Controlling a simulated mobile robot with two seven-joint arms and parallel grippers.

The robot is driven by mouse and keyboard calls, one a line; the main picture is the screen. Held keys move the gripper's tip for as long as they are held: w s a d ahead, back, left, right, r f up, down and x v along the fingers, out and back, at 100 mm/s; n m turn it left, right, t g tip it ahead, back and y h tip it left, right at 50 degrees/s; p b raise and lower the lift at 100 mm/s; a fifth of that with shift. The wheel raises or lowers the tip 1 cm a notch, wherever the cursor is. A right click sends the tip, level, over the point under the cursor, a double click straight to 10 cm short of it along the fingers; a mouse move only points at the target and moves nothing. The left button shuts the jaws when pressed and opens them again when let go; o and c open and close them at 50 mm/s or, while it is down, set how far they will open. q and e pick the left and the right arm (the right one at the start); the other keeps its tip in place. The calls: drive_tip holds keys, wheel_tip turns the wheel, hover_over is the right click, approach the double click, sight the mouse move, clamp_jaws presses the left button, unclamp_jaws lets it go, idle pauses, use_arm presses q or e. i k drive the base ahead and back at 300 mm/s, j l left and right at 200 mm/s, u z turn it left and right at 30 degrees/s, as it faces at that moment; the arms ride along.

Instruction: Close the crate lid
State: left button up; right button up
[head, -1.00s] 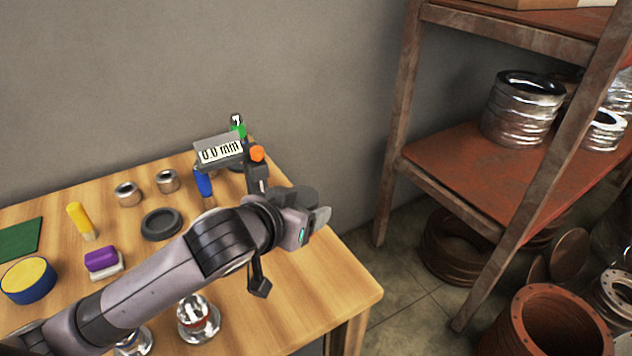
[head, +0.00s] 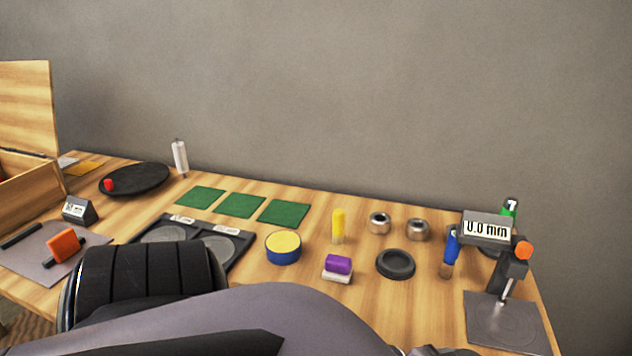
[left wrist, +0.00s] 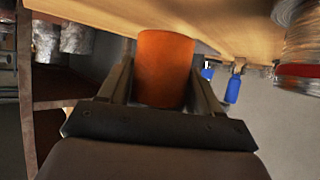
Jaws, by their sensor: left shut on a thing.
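The wooden crate (head: 32,190) is at the left edge of the head view, partly cut off. Its wooden lid (head: 27,108) stands raised, nearly upright, at the crate's back; the crate is open. Something red shows at the cut-off edge of the crate. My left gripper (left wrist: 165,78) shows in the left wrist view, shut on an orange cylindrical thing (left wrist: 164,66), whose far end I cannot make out. The head view does not show this gripper; one of my arms crosses its bottom edge. My right gripper is not in view.
Near the crate are a black round plate (head: 140,178), a grey mat (head: 30,268) with an orange block (head: 66,244), and a white bottle (head: 180,157). A grey wall bounds the back.

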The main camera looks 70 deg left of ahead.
sight(28, 120)
drive_tip(key=z, duration=0.9)
drive_tip(key=k+z, duration=0.25)
drive_tip(key=k, duration=1.95)
drive_tip(key=k+j+u, duration=0.1)
drive_tip(key=k, duration=1.55)
drive_tip(key=k+u, duration=0.1)
drive_tip(key=u, duration=0.85)
drive_tip(key=i+j, duration=0.05)
